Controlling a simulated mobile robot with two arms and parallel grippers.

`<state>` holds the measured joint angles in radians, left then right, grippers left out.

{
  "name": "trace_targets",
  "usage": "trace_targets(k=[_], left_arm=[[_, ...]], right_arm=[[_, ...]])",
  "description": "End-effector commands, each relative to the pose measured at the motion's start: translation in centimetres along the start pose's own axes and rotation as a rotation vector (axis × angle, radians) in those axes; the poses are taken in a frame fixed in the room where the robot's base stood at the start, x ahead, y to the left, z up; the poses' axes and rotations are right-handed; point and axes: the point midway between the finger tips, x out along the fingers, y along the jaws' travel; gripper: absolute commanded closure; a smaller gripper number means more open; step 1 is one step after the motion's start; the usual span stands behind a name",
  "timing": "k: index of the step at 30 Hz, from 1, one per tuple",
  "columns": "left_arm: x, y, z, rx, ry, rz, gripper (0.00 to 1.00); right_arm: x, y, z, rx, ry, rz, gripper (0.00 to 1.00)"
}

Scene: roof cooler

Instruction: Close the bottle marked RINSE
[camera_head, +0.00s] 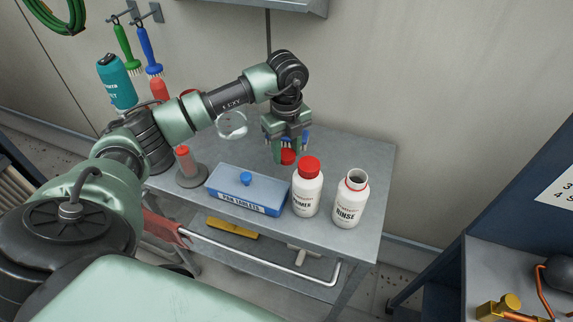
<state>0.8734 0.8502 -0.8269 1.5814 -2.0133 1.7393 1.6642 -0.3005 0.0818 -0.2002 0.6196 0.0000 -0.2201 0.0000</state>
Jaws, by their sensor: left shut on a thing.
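The white bottle marked RINSE (348,204) stands upright and open at the right of the grey cart's top, its dark mouth showing. A second white bottle (307,192), its label only partly readable, stands left of it with a red cap on. My left gripper (288,154) points down behind the capped bottle and is shut on a red cap (288,157). It is to the left of and behind the RINSE bottle, apart from it. The cap's lower edge is partly hidden, so I cannot tell whether it touches the cart. My right gripper is out of view.
A blue box (247,191) with a knobbed lid sits on the cart (369,152) left of the bottles. A red-topped post on a round base (187,170) stands farther left. The cart's back right is clear. A dark blue cabinet (510,215) stands at right.

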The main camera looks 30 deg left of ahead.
Motion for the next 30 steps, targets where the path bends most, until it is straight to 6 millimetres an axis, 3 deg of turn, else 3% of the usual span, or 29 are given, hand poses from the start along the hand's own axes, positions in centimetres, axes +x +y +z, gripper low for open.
trace_targets(k=[4,9,30], left_arm=[[-2.3,-0.1,0.0,0.000,-0.001,-0.003,0.95],[-3.4,0.0,0.0,0.000,0.000,0.000,0.95],[-3.5,0.0,-0.2,0.018,0.000,0.001,0.95]], right_arm=[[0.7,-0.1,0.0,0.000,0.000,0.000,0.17],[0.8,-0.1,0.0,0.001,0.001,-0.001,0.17],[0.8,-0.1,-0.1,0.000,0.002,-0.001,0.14]])
